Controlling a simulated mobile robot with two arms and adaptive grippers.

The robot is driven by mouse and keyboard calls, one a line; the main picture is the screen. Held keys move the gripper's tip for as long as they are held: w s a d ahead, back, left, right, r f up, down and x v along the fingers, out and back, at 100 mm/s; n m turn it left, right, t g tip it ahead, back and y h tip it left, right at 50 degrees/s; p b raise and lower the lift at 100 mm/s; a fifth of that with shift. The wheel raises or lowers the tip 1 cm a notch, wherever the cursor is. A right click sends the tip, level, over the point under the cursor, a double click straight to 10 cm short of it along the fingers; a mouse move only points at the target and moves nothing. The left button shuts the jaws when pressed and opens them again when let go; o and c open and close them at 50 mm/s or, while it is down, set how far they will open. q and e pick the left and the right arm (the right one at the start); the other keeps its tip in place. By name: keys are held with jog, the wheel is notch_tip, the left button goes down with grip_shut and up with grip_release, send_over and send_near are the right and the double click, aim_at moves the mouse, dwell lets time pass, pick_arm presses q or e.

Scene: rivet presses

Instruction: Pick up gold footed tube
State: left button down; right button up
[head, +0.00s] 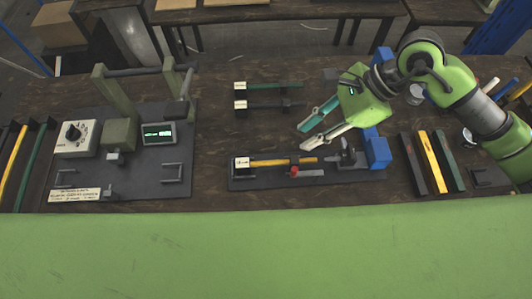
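A gold tube (284,161) with a white square foot (242,162) at its left end lies along a dark fixture plate (238,183). A red knob (294,171) with a grey lever is just in front of the tube. My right gripper (304,137) is open, with a gap between its teal and pale fingers. It appears empty, and its tips are above and behind the right part of the tube. My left gripper is out of view.
A green tube (278,86) and a dark tube (270,104), both white-footed, lie behind. A blue block (378,153) stands at the fixture's right end. A press (120,135) with a control box (76,138) is at left. Yellow, black and green bars (432,162) lie right.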

jog(key=h, duration=0.2)
send_near(298, 159)
jog(key=p+x, duration=0.2)
jog(key=shift+a+f, duration=0.1)
jog(key=shift+f, duration=0.25)
jog(key=shift+a+f, duration=0.1)
jog(key=shift+f, duration=0.2)
jog(key=p+x, duration=0.2)
jog(key=x, duration=0.2)
jog(key=shift+s+a+f+p, duration=0.1)
jog(key=shift+a+f+p, duration=0.2)
jog(key=shift+p, duration=0.1)
jog(key=shift+f, duration=0.25)
grip_shut()
